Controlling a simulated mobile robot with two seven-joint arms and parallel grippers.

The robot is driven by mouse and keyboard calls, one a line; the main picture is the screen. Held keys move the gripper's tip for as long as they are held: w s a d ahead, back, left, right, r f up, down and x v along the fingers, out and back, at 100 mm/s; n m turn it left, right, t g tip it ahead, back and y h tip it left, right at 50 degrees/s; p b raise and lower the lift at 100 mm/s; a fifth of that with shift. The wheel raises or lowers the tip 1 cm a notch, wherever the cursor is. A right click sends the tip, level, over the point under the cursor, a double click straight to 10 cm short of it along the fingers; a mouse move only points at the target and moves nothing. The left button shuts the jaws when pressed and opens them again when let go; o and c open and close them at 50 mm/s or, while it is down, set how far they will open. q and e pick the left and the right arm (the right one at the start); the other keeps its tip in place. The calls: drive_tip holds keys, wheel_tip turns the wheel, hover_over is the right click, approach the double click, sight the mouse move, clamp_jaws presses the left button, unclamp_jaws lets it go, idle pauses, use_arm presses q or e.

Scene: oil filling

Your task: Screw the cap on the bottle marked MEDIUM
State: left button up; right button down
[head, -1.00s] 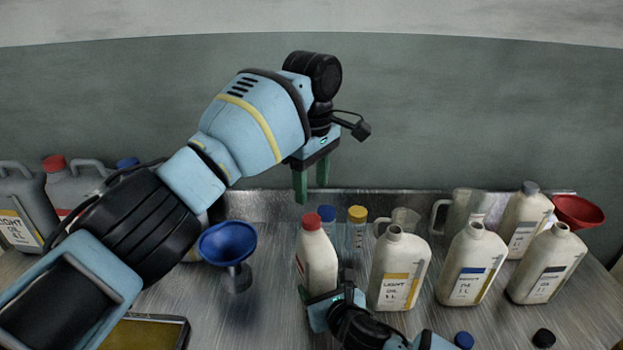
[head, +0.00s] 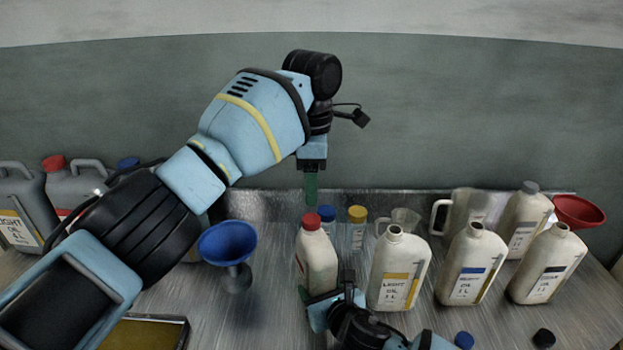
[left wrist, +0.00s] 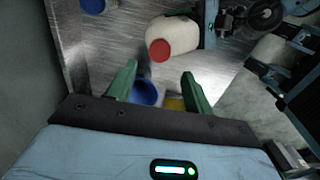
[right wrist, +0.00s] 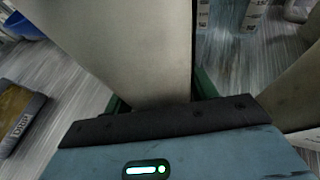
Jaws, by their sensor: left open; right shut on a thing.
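A cream bottle (head: 318,262) with a red cap (head: 311,222) on its top stands upright on the metal bench. Its label is turned away, so I cannot read its marking. My right gripper (head: 330,295) is shut on this bottle's lower body; the bottle fills the space between the fingers in the right wrist view (right wrist: 160,95). My left gripper (head: 311,188) is open and empty, pointing down above the red cap and apart from it. In the left wrist view the red cap (left wrist: 160,50) lies beyond the open fingers.
Open cream bottles stand to the right, one marked LIGHT (head: 398,272). A blue funnel (head: 229,243) stands to the left, above a dark-rimmed tray (head: 184,335). Loose blue (head: 464,340) and black (head: 543,338) caps lie in front.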

sight(312, 219)
use_arm(q)
drive_tip(key=shift+f, duration=3.95)
use_arm(e)
drive_tip(key=shift+f, duration=0.1)
